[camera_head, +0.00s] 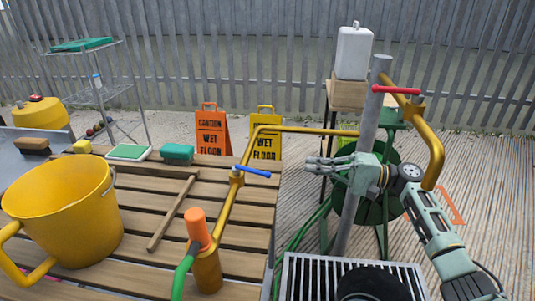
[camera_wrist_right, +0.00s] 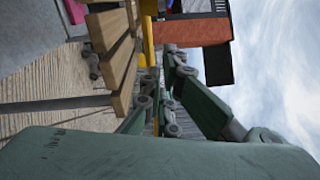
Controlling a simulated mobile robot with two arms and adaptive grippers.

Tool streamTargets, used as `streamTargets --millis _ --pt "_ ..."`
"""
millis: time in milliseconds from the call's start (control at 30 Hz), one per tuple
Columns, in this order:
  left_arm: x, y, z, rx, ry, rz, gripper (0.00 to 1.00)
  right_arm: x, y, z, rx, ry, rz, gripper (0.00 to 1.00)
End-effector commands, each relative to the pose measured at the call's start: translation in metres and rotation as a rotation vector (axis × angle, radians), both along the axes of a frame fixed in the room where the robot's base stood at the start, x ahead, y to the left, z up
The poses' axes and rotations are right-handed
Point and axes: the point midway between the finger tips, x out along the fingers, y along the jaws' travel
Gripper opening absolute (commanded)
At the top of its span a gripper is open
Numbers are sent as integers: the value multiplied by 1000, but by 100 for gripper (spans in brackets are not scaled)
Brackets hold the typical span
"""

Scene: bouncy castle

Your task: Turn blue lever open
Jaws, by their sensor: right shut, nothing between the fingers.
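The blue lever (camera_head: 255,172) is a short handle on a valve of the yellow pipe (camera_head: 224,208), above the right edge of the slatted wooden table. It points to the right and slightly down. My right gripper (camera_head: 314,167) is to the right of the lever, its fingers pointing left toward it. A gap separates fingertips and lever. The gripper is shut and empty. In the right wrist view its green fingers (camera_wrist_right: 168,105) reach away from the camera; I cannot make out the lever for certain there. My left gripper is not in view.
A grey upright post (camera_head: 347,225) stands by my right gripper. A red lever (camera_head: 397,90) is on another yellow pipe. The yellow bucket (camera_head: 70,212), orange-topped nozzle (camera_head: 198,228) and wooden stick (camera_head: 172,214) are on the table (camera_head: 135,195). Wet-floor signs (camera_head: 212,132) stand behind.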

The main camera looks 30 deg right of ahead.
Motion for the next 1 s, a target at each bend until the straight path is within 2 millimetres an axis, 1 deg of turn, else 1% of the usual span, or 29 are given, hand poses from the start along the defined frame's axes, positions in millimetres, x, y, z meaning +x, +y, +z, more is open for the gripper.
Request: streamTargets --millis 167,267,600,700,767,1000 --pt "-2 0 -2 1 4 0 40 8 11 1 0 -1 3 0" --pt "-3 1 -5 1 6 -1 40 18 24 3 1 -2 4 0" --pt "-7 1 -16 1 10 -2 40 65 81 7 1 -3 3 0" --pt "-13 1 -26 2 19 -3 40 54 90 8 -3 1 2 0" --pt "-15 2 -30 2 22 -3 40 49 96 9 -1 1 3 0" --pt "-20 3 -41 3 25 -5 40 40 108 12 -1 1 0 0"
